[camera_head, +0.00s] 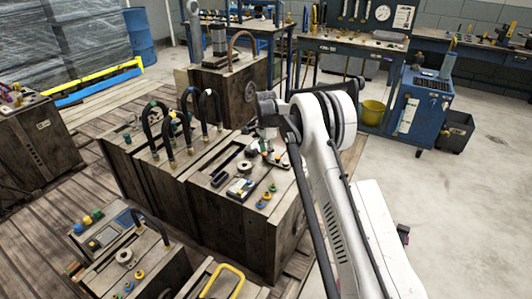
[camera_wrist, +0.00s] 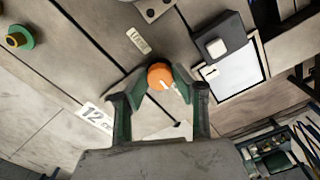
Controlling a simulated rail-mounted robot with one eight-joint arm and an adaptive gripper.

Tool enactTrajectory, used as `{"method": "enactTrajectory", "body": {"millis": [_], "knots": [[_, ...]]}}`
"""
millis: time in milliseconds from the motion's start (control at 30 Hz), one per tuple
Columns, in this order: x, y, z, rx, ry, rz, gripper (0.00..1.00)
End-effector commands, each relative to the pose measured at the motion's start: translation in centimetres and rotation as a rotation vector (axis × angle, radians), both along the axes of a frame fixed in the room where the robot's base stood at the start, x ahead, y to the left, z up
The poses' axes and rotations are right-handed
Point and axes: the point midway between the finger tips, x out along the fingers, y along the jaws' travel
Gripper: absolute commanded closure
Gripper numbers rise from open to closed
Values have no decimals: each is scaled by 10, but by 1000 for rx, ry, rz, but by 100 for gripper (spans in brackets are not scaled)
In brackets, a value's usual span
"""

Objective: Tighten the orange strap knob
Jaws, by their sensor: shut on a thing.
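The orange strap knob (camera_wrist: 158,75) shows in the wrist view, round, with a small white mark on its face. It sits between the two fingertips of my gripper (camera_wrist: 161,80), which is shut on it. In the head view my gripper (camera_head: 268,140) points down at the top of a wooden mould crate (camera_head: 245,238). The knob is too small and too covered there to make out. I cannot tell how tight the strap is.
On the crate lids stand black curved hoses (camera_head: 183,120) and a small panel (camera_head: 240,188) with knobs near it. A green and yellow knob (camera_wrist: 18,38) is at the wrist view's left.

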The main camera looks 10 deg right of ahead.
Motion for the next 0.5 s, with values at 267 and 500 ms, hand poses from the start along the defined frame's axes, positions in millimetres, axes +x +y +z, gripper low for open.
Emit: {"method": "enactTrajectory", "body": {"millis": [267, 500], "knots": [[0, 0, 0, 0, 0, 1, 72], [0, 0, 0, 0, 0, 1, 56]]}}
